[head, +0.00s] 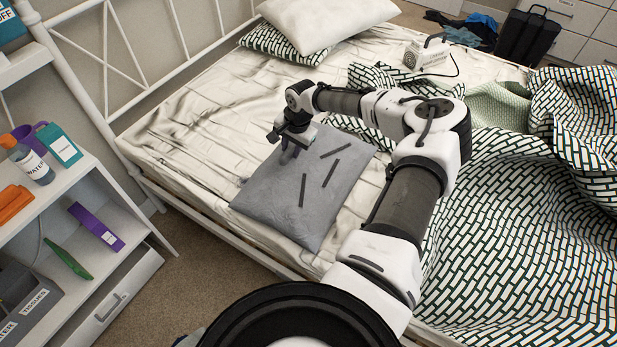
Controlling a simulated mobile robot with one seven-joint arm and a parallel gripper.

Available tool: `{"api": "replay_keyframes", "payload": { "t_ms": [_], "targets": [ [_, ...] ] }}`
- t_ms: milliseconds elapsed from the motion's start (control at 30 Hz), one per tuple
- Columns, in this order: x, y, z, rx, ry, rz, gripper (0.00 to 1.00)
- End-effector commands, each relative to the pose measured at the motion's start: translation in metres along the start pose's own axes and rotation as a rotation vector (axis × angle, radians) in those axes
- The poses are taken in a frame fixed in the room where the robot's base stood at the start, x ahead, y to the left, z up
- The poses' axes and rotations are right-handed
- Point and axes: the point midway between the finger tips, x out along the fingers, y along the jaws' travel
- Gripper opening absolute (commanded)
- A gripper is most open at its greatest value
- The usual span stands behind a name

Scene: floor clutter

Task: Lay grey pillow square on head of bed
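The grey pillow (280,205) lies flat on the bed near its front edge, turned at an angle to the bed frame. It has a few dark stripes. My gripper (288,156) points down at the pillow's upper left part. Its fingers are small and partly hidden, so I cannot tell whether they are apart or pinching the fabric. The bed (195,135) has a rumpled white sheet. Its white metal headboard (125,50) runs along the left side. The sheet between pillow and headboard is bare.
A patterned blanket (530,210) is bunched on the right. A white device (428,57) sits at the back. A shelf unit (75,190) with bottles and boxes stands left.

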Motion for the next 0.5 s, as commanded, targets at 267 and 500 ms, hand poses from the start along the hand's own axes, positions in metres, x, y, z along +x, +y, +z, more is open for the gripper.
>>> {"api": "replay_keyframes", "payload": {
  "t_ms": [267,500],
  "targets": [
    [-0.011,-0.003,0.0,0.0,-0.001,-0.003,0.0],
    [-0.031,-0.007,0.0,0.001,-0.001,-0.004,0.0]
  ]
}}
